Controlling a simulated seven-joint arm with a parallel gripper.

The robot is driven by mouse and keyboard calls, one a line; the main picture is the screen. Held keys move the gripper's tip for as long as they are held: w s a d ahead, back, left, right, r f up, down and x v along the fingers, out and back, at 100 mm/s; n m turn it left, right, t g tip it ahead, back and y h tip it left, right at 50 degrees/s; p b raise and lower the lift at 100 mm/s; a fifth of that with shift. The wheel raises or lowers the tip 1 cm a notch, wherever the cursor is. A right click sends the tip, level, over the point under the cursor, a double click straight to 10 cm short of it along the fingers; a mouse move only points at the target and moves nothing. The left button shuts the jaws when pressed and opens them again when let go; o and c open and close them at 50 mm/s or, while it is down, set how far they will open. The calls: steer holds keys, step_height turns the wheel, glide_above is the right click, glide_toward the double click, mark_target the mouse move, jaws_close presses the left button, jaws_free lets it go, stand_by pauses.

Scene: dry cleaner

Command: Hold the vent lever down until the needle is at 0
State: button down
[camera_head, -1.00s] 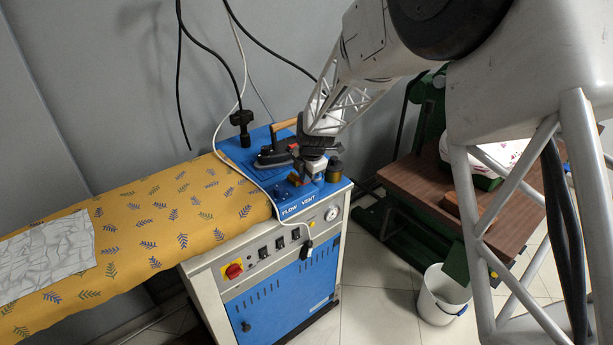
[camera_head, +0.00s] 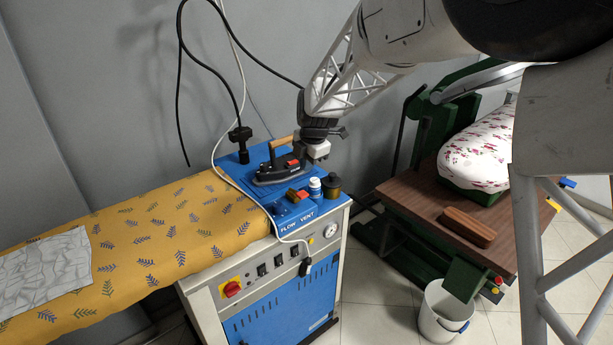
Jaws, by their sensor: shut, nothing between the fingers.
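My gripper (camera_head: 318,155) is shut and empty, raised above the blue top of the white-and-blue steam unit (camera_head: 281,296). It is behind and above the small parts there, apart from them. A small red-and-tan piece (camera_head: 298,195) behind the VENT label looks like the vent lever; its exact tilt is too small to tell. The round pressure gauge (camera_head: 330,230) is on the front panel at the upper right; its needle cannot be read at this size.
An iron (camera_head: 280,170) rests left of my gripper. A patterned ironing board (camera_head: 160,222) extends left. A pressing table (camera_head: 410,198) and bucket (camera_head: 445,310) are at right.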

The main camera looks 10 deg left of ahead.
steer(key=shift+s+d+r, duration=0.1)
steer(key=shift+r, duration=1.4)
stand_by(0.3)
steer(key=s+d+r+m, duration=0.4)
steer(key=s+d+m, duration=0.3)
steer(key=s+d, duration=0.25)
steer(key=s+d+r+m, duration=0.4)
steer(key=s+d+m, duration=0.35)
steer(key=s, duration=0.35)
steer(key=s+d+f+m, duration=0.1)
steer(key=s+d+m, duration=0.2)
steer(key=s, duration=0.4)
steer(key=s+d+m+h, duration=0.1)
steer(key=s+d+m, duration=0.2)
steer(key=s+m, duration=0.2)
steer(key=s+d+f+m+t, duration=0.1)
steer(key=s+d+m, duration=0.3)
steer(key=s, duration=0.6)
steer(key=shift+s+f+m+h, duration=0.15)
steer(key=shift+f+m+h, duration=0.2)
steer(key=shift+h, duration=0.05)
